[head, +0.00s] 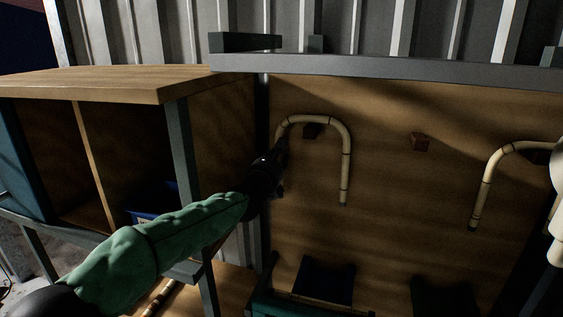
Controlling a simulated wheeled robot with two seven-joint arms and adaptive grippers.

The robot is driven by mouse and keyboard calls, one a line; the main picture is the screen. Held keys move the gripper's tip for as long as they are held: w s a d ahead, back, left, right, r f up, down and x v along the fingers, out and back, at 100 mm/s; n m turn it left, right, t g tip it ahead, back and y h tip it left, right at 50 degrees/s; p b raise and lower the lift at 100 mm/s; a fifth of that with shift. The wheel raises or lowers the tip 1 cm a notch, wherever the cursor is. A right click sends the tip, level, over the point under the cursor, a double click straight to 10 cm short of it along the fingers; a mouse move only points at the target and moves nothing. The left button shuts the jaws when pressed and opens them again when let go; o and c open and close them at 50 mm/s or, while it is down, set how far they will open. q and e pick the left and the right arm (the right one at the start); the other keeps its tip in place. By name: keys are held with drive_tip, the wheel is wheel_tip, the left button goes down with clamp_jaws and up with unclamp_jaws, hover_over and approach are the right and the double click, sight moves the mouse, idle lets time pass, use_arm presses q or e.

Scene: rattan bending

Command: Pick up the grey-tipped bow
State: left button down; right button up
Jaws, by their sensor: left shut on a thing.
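A pale rattan bow (347,150), bent like an upside-down U with dark bands, is at a wooden peg (311,132) on the back panel. Its right leg hangs down to a small dark greyish tip. My left gripper (281,150), black at the end of a green-sleeved arm, is shut on the bow's left leg. The gripper hides the lower part of that leg and its tip. I cannot tell whether the bow still rests on the peg. A second similar bow (485,185) hangs at the right, with a dark tip. My right gripper is not seen.
A bare wooden peg (419,142) sits between the two bows. A wooden cabinet (120,80) stands close on the left, beside my left arm. A grey metal rail (400,68) runs above the panel. Dark bins (324,280) stand below it. The panel's middle is clear.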

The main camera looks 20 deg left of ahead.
sight(280, 129)
use_arm(q)
drive_tip(key=s+r+p, duration=0.1)
drive_tip(key=r, duration=0.2)
drive_tip(key=s+r+p, duration=0.1)
drive_tip(key=s+r, duration=0.1)
drive_tip(key=r, duration=0.1)
drive_tip(key=s+d+r+p, duration=0.1)
drive_tip(key=s+r, duration=0.1)
drive_tip(key=r, duration=0.1)
drive_tip(key=shift+s, duration=0.15)
drive_tip(key=s+d+r+p, duration=0.1)
drive_tip(key=s+r, duration=0.2)
drive_tip(key=s, duration=0.5)
drive_tip(key=shift+s+d, duration=0.2)
drive_tip(key=shift+s, duration=0.15)
